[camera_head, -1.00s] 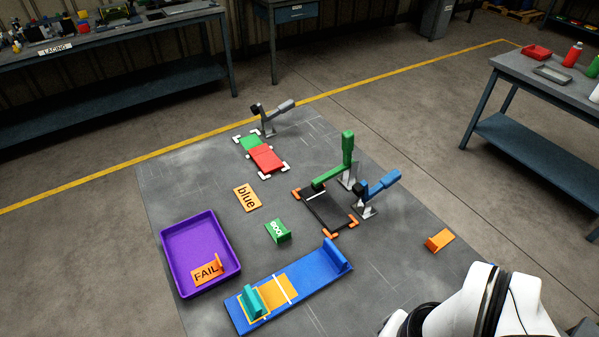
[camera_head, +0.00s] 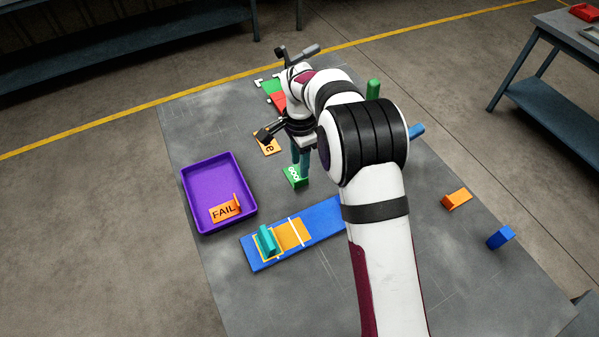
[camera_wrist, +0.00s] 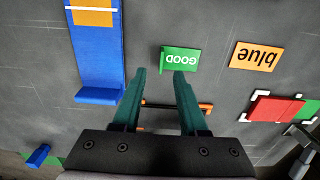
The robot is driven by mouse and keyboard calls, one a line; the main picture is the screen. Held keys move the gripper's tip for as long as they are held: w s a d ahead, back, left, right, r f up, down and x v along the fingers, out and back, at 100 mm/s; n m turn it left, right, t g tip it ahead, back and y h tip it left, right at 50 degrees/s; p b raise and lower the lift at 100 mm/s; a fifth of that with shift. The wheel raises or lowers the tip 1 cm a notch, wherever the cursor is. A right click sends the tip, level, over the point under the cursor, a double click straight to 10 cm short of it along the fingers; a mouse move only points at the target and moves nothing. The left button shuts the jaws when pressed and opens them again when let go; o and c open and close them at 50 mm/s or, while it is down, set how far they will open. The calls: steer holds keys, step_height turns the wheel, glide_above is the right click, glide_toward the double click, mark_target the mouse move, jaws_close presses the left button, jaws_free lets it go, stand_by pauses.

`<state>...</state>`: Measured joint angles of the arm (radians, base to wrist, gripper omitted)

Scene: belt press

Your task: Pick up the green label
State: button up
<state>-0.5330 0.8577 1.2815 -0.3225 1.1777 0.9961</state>
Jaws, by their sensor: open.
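The green label (camera_head: 293,179), marked GOOD, stands on the grey mat in the head view, partly hidden by my gripper. In the wrist view the green label (camera_wrist: 180,59) lies just beyond the fingertips, near the middle. My gripper (camera_head: 301,174) points down at the label in the head view. In the wrist view my gripper (camera_wrist: 159,72) has its two teal fingers apart, with nothing held between them. I cannot tell whether a finger touches the label.
An orange "blue" label (camera_wrist: 257,57) lies beside the green one. A blue board (camera_head: 325,217) and a purple tray (camera_head: 190,207) with an orange FAIL label (camera_head: 225,211) are near. The red block (camera_wrist: 271,108) sits in white corner brackets. My arm hides the clamp area.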

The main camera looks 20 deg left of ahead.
mark_target(295, 173)
steer(key=f, duration=0.7)
steer(key=shift+w+d+f, duration=0.1)
steer(key=shift+w+f, duration=0.1)
steer(key=shift+w, duration=0.1)
jaws_close()
